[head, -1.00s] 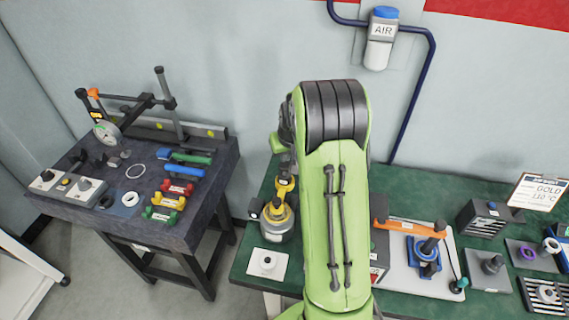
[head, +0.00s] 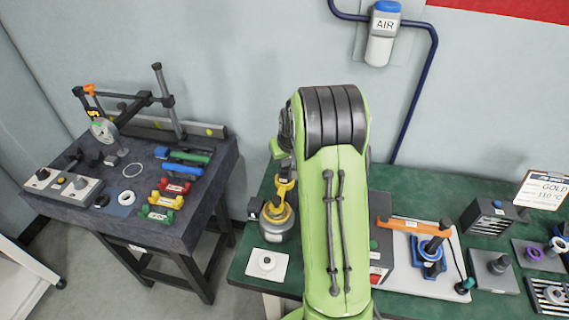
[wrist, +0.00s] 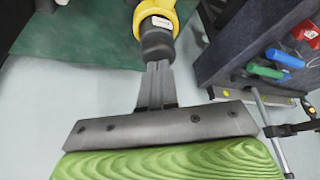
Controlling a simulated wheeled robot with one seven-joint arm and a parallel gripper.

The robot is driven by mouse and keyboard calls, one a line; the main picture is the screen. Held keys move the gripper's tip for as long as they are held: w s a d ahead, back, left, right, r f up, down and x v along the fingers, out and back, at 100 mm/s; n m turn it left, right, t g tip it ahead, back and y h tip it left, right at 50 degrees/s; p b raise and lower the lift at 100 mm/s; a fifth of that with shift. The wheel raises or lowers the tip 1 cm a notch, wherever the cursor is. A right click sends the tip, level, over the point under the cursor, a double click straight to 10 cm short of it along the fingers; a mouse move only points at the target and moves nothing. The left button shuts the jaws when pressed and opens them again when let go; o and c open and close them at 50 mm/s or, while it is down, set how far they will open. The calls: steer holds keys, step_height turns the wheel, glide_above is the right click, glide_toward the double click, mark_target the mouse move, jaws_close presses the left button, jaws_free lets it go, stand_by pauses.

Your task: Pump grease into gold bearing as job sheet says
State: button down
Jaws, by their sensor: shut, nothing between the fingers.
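The job sheet (head: 545,190) on the right reads GOLD and 110 °C; its smaller print is too small to read. A yellow-and-grey device (head: 277,222), which looks like a grease pump, stands upright on the green bench beside my green arm. In the wrist view, my gripper (wrist: 158,68) is shut and empty. Its fingertips are at the dark end of a yellow-bodied part (wrist: 157,38); whether they touch cannot be told. My arm hides the gripper in the head view. I cannot pick out a gold bearing.
An orange-levered tool with a blue base (head: 428,256) is on a pale board at right. A white square pad (head: 267,264) lies at the bench's front left. Rings and blocks crowd the far right. A dark side table (head: 210,195) stands left, across a floor gap.

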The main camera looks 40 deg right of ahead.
steer(key=shift+r+p, duration=1.3)
steer(key=shift+r, duration=0.4)
steer(key=shift+f, duration=0.15)
steer(key=shift+f+b, duration=1.65)
steer(key=shift+f, duration=0.1)
steer(key=shift+r+p, duration=1.3)
steer(key=shift+r, duration=0.6)
steer(key=shift+f, duration=0.1)
